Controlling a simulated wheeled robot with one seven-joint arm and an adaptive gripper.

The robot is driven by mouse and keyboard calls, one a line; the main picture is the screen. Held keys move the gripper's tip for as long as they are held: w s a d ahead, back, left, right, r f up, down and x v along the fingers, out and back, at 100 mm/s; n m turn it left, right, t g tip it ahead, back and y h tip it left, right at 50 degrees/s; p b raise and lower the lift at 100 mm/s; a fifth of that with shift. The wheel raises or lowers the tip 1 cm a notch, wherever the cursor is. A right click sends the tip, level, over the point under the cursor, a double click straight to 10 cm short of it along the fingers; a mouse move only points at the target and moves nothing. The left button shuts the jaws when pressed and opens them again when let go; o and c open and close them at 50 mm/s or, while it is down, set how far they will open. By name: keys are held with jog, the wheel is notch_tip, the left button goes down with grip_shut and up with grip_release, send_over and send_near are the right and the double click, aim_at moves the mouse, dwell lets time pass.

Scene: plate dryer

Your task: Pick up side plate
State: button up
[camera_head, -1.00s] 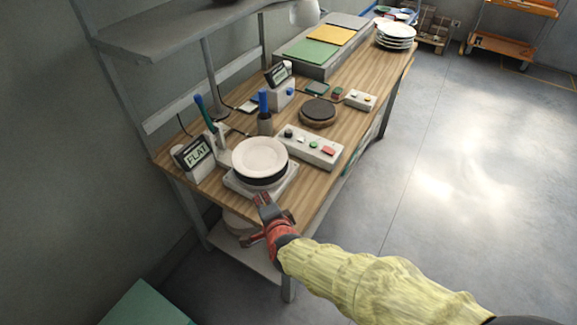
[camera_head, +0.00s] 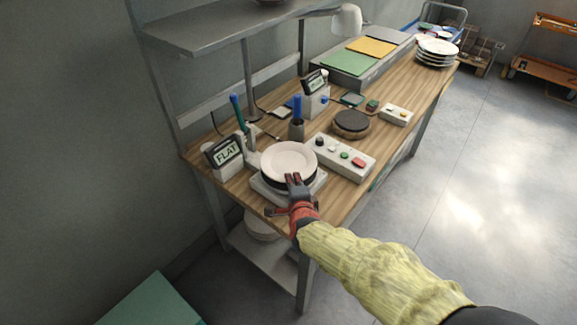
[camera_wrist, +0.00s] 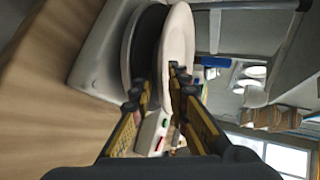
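The side plate (camera_head: 289,160) is a pale cream round plate. It lies flat on a dark round pad (camera_head: 270,181) on a light grey base near the table's front edge. My gripper (camera_head: 294,180) is at the plate's front rim, overlapping it in the head view. In the wrist view, the plate (camera_wrist: 178,40) appears edge-on beside the dark pad (camera_wrist: 146,42). The fingers of my gripper (camera_wrist: 158,88) are apart, one to either side of the plate's near rim. I cannot tell whether either finger touches it.
A display reading FLAT (camera_head: 226,152) stands left of the plate. A button box (camera_head: 343,158) is close on the right, and a pen cup (camera_head: 297,128) is behind. A stack of plates (camera_head: 437,52) stands at the table's far end. A shelf (camera_head: 230,30) overhangs the back.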

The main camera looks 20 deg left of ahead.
grip_shut()
dwell(0.6)
jog(key=shift+r, duration=0.1)
